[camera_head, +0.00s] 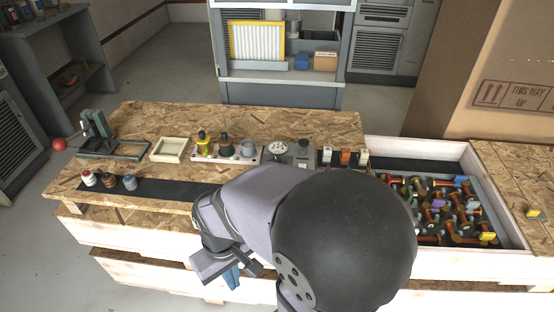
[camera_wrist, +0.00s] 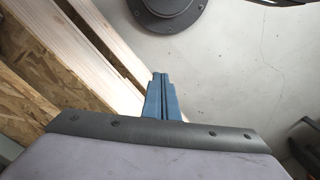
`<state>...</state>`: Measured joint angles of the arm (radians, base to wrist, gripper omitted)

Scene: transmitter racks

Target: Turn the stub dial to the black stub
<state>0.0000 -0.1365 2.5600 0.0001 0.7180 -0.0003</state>
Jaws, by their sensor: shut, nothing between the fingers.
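A round white-faced dial (camera_head: 277,149), which looks like the stub dial, sits on the wooden bench top on a grey unit. Its pointer is too small to read. Just left of it, a pale tray (camera_head: 206,155) holds a yellow stub, a dark, black-looking stub (camera_head: 226,145) with an orange-brown part, and a grey stub (camera_head: 248,147). My gripper (camera_head: 232,277) hangs at the bench's front side, below and left of the dial and apart from it. In the wrist view its blue fingers (camera_wrist: 160,82) are together and empty, over the floor beside wooden planks.
Three small jars (camera_head: 109,181) stand on a black strip at the front left. A green device (camera_head: 97,132) and an empty pale frame (camera_head: 170,149) are behind. At right, a crate (camera_head: 513,232) holds several orange-brown parts. Three coloured blocks (camera_head: 345,157) stand right of the dial.

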